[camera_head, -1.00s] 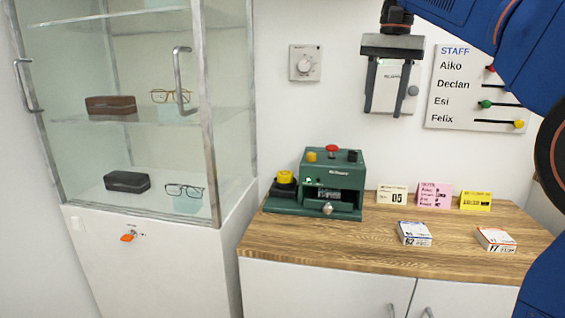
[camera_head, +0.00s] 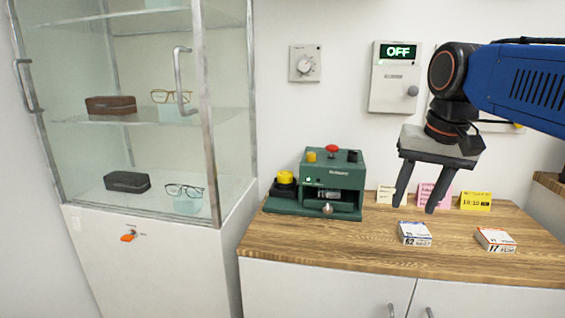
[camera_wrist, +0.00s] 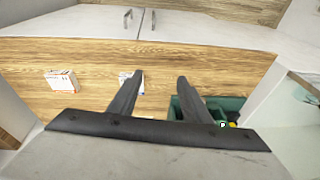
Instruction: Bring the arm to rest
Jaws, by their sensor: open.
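My gripper (camera_head: 418,210) hangs pointing down above the wooden counter (camera_head: 300,240), in front of the cards at the back in the head view. Its two fingers are apart, with nothing between them. In the wrist view my gripper (camera_wrist: 157,80) is open over the same counter (camera_wrist: 80,60). My blue arm comes in from the right. The fingers hide parts of the pink card (camera_head: 428,193) and the wall behind.
A green machine (camera_head: 333,180) with a red knob stands at the counter's left. Two small boxes, one blue-marked (camera_head: 414,234) and one orange-marked (camera_head: 495,240), lie near the front. A yellow card (camera_head: 476,201) stands behind. A glass cabinet (camera_head: 232,150) stands left. A wall unit (camera_head: 390,100) reads OFF.

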